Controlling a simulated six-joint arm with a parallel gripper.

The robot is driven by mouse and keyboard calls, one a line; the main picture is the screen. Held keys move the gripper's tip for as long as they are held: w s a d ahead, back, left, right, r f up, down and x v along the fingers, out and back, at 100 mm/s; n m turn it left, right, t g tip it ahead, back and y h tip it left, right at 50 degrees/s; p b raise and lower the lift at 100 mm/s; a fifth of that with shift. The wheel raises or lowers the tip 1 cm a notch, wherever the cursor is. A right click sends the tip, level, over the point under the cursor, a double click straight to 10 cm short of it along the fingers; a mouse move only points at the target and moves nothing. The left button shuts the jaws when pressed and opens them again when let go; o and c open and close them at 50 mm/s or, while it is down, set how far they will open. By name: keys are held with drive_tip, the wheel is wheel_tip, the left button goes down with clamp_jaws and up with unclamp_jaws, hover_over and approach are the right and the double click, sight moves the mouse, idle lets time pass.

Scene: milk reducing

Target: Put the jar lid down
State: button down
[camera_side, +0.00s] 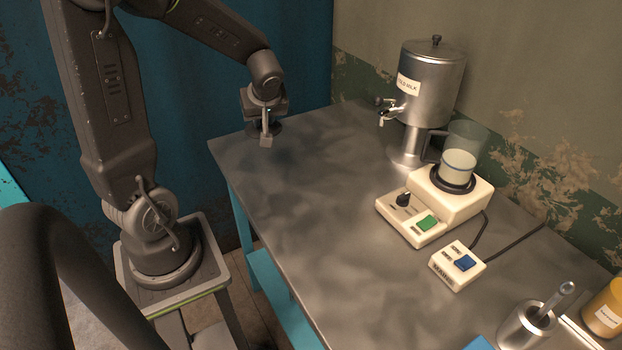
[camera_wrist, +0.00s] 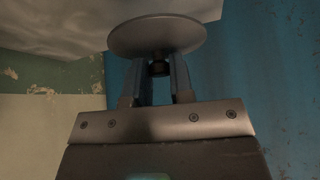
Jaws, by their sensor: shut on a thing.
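My gripper (camera_side: 266,138) is at the far left corner of the metal table (camera_side: 300,215), low over its top. In the wrist view my gripper (camera_wrist: 158,88) is shut on the knob of the jar lid (camera_wrist: 157,36), a round grey disc beyond the fingertips. In the side view the dark lid (camera_side: 276,128) shows partly behind the fingers. I cannot tell whether the lid touches the table. A clear jar (camera_side: 463,152) with milk in it stands without a lid on the cream-coloured device (camera_side: 450,198).
A steel milk dispenser (camera_side: 433,75) stands at the back. A small box with a blue button (camera_side: 460,264) sits in front of the device, joined by a cable. A metal cup (camera_side: 525,326) and an orange container (camera_side: 606,310) are at the lower right. The table's left half is clear.

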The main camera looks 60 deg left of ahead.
drive_tip(key=shift+w+d+f, duration=0.1)
drive_tip(key=shift+w+f, duration=0.05)
drive_tip(key=shift+f, duration=0.4)
drive_tip(key=shift+w+d+f, duration=0.1)
drive_tip(key=shift+f, duration=0.45)
drive_tip(key=w+d+f, duration=0.4)
drive_tip(key=w+d, duration=0.1)
drive_tip(key=w+d+f, duration=0.2)
drive_tip(key=w, duration=0.1)
drive_tip(key=shift+w+d+f, duration=0.15)
drive_tip(key=shift+f, duration=2.2)
drive_tip(key=shift+f, duration=0.15)
drive_tip(key=c, duration=1)
unclamp_jaws()
